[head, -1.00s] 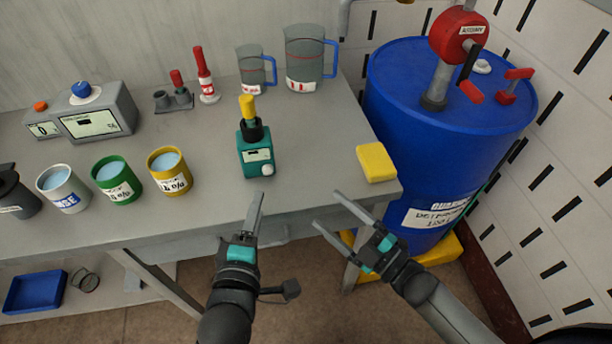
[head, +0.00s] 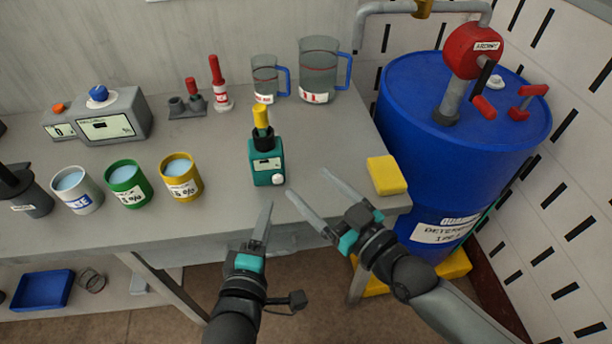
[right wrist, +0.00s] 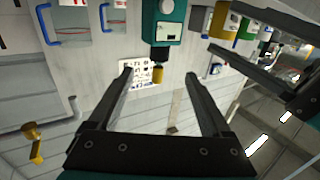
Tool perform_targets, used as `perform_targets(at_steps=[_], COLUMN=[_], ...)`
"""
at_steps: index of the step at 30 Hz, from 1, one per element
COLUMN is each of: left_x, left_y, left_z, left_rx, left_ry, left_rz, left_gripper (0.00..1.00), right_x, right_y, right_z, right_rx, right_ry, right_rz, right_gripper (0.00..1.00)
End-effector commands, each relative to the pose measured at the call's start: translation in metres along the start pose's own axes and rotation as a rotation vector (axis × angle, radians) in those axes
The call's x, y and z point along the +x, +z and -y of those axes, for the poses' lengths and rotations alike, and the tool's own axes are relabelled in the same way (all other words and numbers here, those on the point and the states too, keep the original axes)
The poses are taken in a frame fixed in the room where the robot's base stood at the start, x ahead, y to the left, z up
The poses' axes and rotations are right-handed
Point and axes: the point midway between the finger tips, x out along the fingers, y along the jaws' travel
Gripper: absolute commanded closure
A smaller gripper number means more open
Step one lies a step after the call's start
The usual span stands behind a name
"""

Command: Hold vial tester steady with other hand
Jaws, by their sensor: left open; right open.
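The vial tester (head: 266,164) is a teal box with a small display, a pale knob and a black socket on top. A vial with a yellow cap (head: 261,115) stands upright in the socket. My right gripper (head: 307,187) is open and empty, just right of the tester and apart from it. In the right wrist view the tester (right wrist: 163,28) shows beyond and between the open fingers. My left gripper (head: 267,210) is open and empty at the table's front edge, below the tester. Its fingers are seen nearly edge-on in the head view.
A yellow sponge (head: 386,175) lies right of my right gripper. Yellow (head: 181,178), green (head: 129,184) and white (head: 77,190) cups stand left of the tester. Two jugs (head: 319,70) stand behind it. A blue drum (head: 465,140) is at the right.

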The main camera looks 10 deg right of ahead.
Motion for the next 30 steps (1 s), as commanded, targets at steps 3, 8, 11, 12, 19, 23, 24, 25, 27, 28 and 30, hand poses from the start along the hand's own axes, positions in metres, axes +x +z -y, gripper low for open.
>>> perform_targets(at_steps=[3,8,11,12,19,23,24,25,27,28,30], left_x=[0.000,0.000,0.000,0.000,0.000,0.000,0.000,0.000,0.000,0.000,0.000], left_y=[0.000,0.000,0.000,0.000,0.000,0.000,0.000,0.000,0.000,0.000,0.000], left_z=[0.000,0.000,0.000,0.000,0.000,0.000,0.000,0.000,0.000,0.000,0.000], left_rx=[0.000,0.000,0.000,0.000,0.000,0.000,0.000,0.000,0.000,0.000,0.000], left_ry=[0.000,0.000,0.000,0.000,0.000,0.000,0.000,0.000,0.000,0.000,0.000], left_rz=[0.000,0.000,0.000,0.000,0.000,0.000,0.000,0.000,0.000,0.000,0.000], left_gripper=[0.50,0.50,0.50,0.50,0.50,0.50,0.50,0.50,0.50,0.50,0.50], right_x=[0.009,0.031,0.048,0.055,0.095,0.117,0.122,0.127,0.135,0.138,0.143], right_y=[-0.001,-0.001,-0.002,-0.002,-0.001,-0.001,-0.001,-0.002,-0.001,-0.001,-0.001], right_z=[0.001,0.000,0.000,0.000,0.000,0.001,0.001,0.000,0.000,0.000,0.000], right_rx=[0.004,0.005,0.004,0.004,0.003,0.003,0.003,0.002,0.002,0.002,0.002], right_ry=[-0.002,-0.001,-0.001,-0.001,-0.001,-0.001,-0.001,-0.001,-0.001,-0.001,-0.001], right_rz=[0.000,-0.002,-0.003,-0.003,-0.002,-0.001,-0.001,-0.001,-0.001,-0.001,0.000], right_gripper=[0.17,0.17,0.17,0.17,0.17,0.17,0.17,0.17,0.17,0.17,0.17])
